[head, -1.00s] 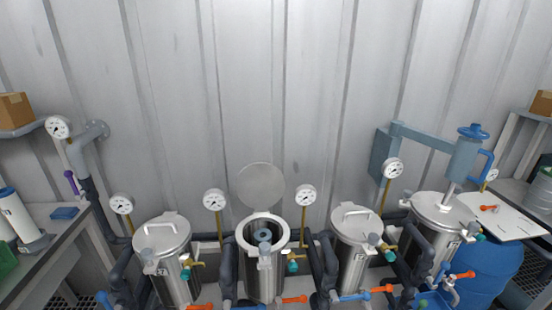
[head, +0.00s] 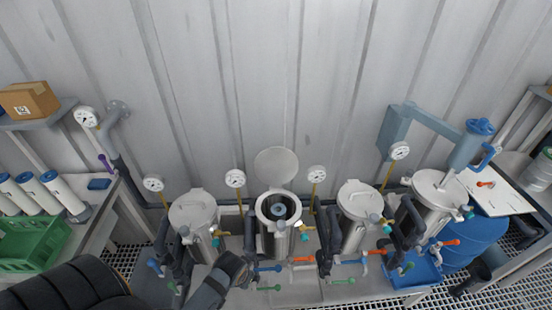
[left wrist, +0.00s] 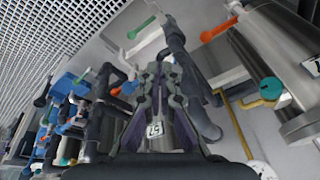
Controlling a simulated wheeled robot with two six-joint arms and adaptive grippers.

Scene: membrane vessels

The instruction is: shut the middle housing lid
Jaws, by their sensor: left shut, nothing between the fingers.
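The middle housing (head: 281,237) is a steel cylinder standing open, with a dark inside and a blue-grey round piece down in it. Its round lid (head: 276,167) is tipped up behind the rim, near the wall. My left gripper (head: 238,266) is shut and empty, low in front and to the left of the middle housing, apart from its lid. In the left wrist view its dark fingers (left wrist: 166,82) point at pipework, with steel housings around. My right gripper is not in view.
Closed housings stand left (head: 195,212) and right (head: 358,205) of the middle one. Gauges on brass stems (head: 235,178), dark pipes and coloured valve handles crowd around them. A green crate (head: 35,243) sits on the left bench. The space above the housings is clear.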

